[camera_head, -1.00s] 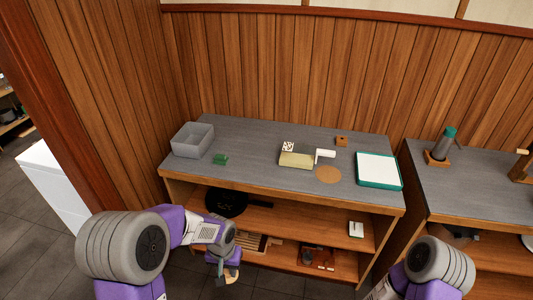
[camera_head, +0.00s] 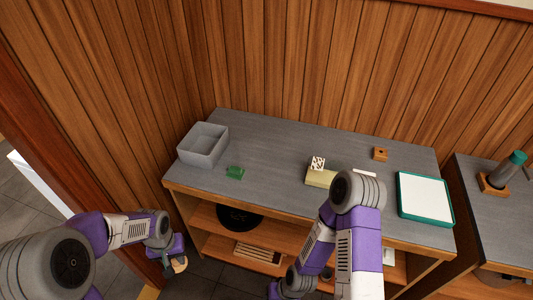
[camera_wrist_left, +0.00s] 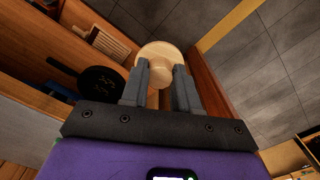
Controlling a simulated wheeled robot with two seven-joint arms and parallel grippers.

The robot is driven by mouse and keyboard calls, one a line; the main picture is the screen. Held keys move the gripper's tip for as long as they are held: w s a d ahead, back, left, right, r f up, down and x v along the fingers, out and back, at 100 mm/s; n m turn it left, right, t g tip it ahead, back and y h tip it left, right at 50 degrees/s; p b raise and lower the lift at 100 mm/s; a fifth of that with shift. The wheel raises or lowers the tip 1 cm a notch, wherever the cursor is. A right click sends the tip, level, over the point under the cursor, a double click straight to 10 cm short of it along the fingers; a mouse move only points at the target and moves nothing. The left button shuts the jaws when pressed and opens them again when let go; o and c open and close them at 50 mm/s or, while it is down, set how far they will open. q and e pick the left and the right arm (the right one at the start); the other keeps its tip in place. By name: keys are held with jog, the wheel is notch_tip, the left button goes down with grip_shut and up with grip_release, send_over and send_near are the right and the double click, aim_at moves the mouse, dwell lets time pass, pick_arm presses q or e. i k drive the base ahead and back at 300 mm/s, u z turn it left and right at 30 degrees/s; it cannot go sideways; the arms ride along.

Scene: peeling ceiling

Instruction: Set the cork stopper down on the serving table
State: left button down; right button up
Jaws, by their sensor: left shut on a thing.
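The cork stopper (camera_wrist_left: 162,62) is a pale tan round piece between the two grey fingers of my left gripper (camera_wrist_left: 160,85) in the left wrist view. The fingers are shut on it. In the head view my left gripper (camera_head: 178,262) hangs low at the left, in front of the left end of a grey-topped wooden table (camera_head: 275,150), which I take for the serving table. The stopper is held off the table, out in front of it. My right arm reaches across the table's front; its fingers are out of the picture.
Free room lies in the middle. A black round pan (camera_head: 240,216) sits on the shelf below.

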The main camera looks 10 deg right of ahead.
aim_at(268, 183)
jog(key=z, duration=0.65)
jog(key=i, duration=0.85)
jog(key=z, duration=0.85)
